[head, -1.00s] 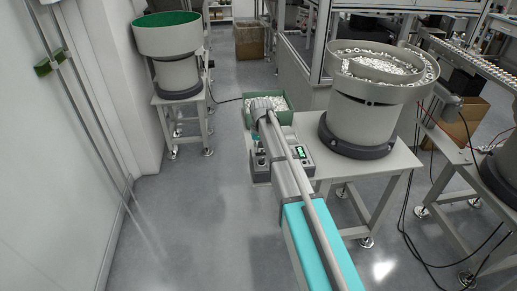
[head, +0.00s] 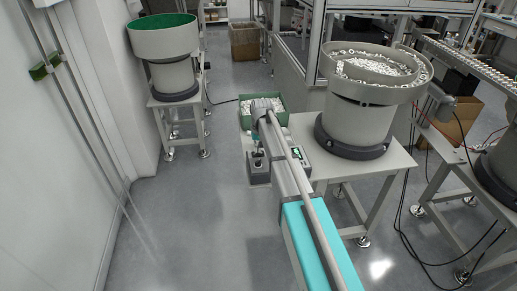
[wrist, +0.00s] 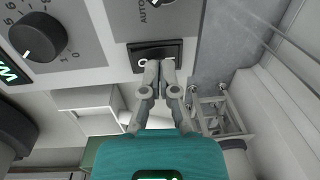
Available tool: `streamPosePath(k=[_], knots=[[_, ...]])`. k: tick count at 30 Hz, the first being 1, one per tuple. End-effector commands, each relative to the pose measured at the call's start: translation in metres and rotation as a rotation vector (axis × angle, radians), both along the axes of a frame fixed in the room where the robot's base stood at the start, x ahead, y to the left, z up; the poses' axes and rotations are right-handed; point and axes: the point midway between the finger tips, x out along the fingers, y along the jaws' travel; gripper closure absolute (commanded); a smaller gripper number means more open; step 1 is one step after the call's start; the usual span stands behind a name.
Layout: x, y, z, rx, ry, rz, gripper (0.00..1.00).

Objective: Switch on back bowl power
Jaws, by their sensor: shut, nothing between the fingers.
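The control box of the bowl feeder (head: 257,172) sits on the grey table beside the large bowl, partly hidden by my arm in the head view. In the wrist view its grey panel (wrist: 112,22) carries a black rocker switch (wrist: 173,46) with a white "O" mark, a black round knob (wrist: 38,38) with a 1 and 0 scale, and a green-lit display (wrist: 8,72). My gripper (wrist: 155,66) is shut and empty. Its fingertips are at the lower edge of the rocker switch; I cannot tell whether they touch it.
The bowl feeder (head: 370,90) full of white parts stands right of my arm. A green bin of white parts (head: 262,103) is behind the box. A green-lined bowl (head: 166,45) stands back left. The floor on the left is clear up to the wall.

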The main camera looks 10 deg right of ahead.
Motion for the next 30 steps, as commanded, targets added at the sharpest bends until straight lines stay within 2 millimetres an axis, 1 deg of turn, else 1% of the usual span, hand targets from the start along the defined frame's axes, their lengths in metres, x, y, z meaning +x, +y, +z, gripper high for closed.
streamPosePath(k=[8, 30], knots=[[0.0, 0.001, 0.013, 0.0, 0.0, -0.001, 1.0], [0.0, 0.007, 0.073, 0.0, 0.0, -0.002, 1.0]])
